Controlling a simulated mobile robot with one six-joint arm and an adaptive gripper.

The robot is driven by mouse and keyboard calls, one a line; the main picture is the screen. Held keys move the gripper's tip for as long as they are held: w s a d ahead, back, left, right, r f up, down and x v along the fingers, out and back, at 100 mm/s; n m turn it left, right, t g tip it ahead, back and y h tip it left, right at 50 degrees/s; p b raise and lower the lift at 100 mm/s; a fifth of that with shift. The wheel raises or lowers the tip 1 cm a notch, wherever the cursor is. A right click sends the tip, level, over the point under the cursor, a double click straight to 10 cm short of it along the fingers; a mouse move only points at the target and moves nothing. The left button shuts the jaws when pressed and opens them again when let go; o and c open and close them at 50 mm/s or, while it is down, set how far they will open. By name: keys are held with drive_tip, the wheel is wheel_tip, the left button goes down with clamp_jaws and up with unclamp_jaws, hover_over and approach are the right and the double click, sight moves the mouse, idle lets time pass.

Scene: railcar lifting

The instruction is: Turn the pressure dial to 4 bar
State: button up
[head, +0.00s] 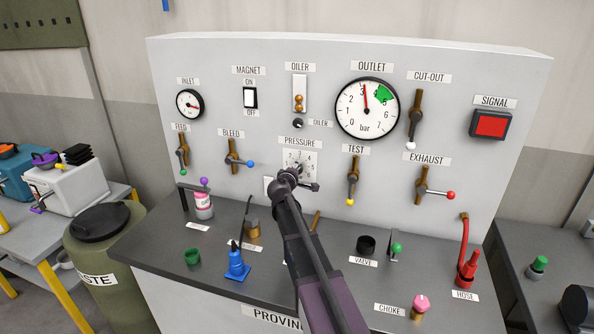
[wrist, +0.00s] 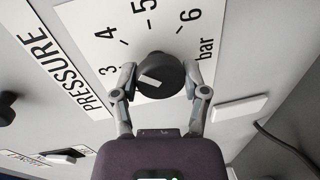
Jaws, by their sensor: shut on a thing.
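The pressure dial is a black round knob (wrist: 163,72) on a white scale plate (wrist: 92,22) on the panel. In the wrist view my gripper (wrist: 160,80) is shut on the knob, one finger on each side. A white mark shows on the knob's face towards its lower left, on the side of the 3; its exact reading is hard to tell. In the head view my gripper (head: 291,178) covers most of the knob in front of the plate (head: 301,157). The outlet gauge (head: 366,108) has its red needle close to 3, left of a green band.
Levers surround the dial: the bleed lever (head: 233,157) to the left, the test lever (head: 353,180) and exhaust lever (head: 424,188) to the right. The oiler knob (head: 298,123) is above.

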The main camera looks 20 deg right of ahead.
idle(0.3)
drive_tip(key=o, duration=1.2)
drive_tip(key=shift+w, duration=0.1)
drive_tip(key=shift+c, duration=0.2)
